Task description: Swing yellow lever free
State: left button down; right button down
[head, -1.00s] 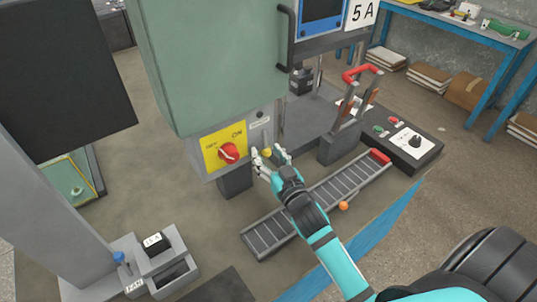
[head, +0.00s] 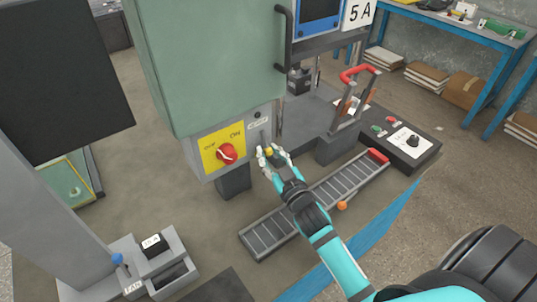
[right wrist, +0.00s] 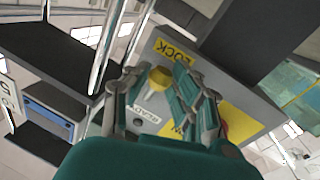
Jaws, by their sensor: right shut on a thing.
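The yellow lever (head: 268,150) sits on the front of the grey switch box, right of a red rotary switch (head: 227,153) on a yellow plate. My right gripper (head: 271,154) is shut on the lever, with its fingers on either side. In the right wrist view the lever (right wrist: 157,82) shows as a rounded yellow piece between the fingers (right wrist: 155,97), below a yellow LOCK label (right wrist: 174,50). The lever's base is partly hidden by my fingers. My left gripper is not in view.
A green cabinet (head: 210,70) stands directly above the switch box. A red-handled clamp (head: 352,90) and a black control panel (head: 408,143) stand to the right.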

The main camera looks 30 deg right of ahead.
jog(key=c, duration=1.1)
grip_release()
jog(key=shift+o, duration=0.2)
jog(key=shift+s, duration=0.1)
jog(key=shift+s, duration=0.35)
jog(key=s, duration=1.1)
jog(key=shift+a+f, duration=0.2)
jog(key=shift+a, duration=0.1)
jog(key=shift+s, duration=0.1)
